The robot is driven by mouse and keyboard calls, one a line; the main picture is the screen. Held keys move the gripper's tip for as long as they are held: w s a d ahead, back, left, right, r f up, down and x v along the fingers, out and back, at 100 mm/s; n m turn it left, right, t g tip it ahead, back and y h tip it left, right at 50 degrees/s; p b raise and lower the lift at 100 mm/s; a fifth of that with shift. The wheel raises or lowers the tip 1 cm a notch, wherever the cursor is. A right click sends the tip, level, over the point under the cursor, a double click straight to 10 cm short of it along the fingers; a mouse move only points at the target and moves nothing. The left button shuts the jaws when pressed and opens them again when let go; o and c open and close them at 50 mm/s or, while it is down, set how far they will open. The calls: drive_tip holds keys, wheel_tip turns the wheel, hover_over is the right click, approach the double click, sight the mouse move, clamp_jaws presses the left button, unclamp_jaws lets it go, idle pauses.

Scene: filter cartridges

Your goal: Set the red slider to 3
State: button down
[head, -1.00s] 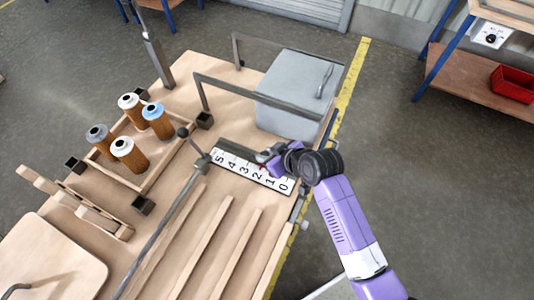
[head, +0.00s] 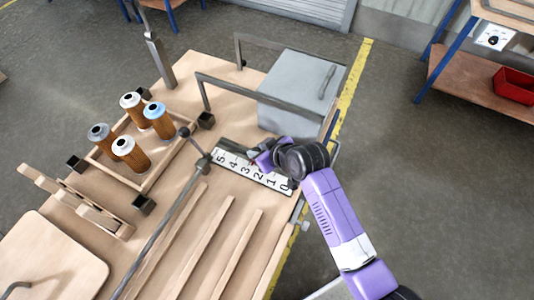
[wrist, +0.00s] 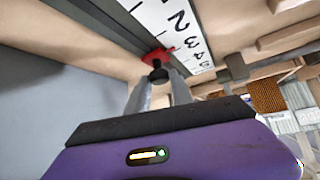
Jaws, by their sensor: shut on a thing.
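The red slider (wrist: 160,54) with its black knob (wrist: 157,75) sits on the dark rail along the white number scale (wrist: 155,20). My gripper (wrist: 160,88) is shut on the knob, with one finger on each side of it. In the wrist view the red pointer lies near the 3, past the 2; I cannot tell whether it is exactly on the mark. In the head view the scale (head: 291,190) runs from 0 at the right to 5 at the left. My gripper (head: 254,158) there partly hides the slider and rail.
A grey box with a handle (head: 300,85) stands just behind the scale. A metal frame (head: 240,85) rises beside it. A lever with a ball knob (head: 184,132) is near the 5 end. A wooden tray (head: 135,187) of filter cartridges stands at left.

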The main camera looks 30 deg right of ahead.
drive_tip(key=shift+w+a, duration=0.35)
drive_tip(key=shift+w, duration=0.15)
drive_tip(key=c, duration=1.2)
unclamp_jaws()
drive_tip(key=v, duration=0.8)
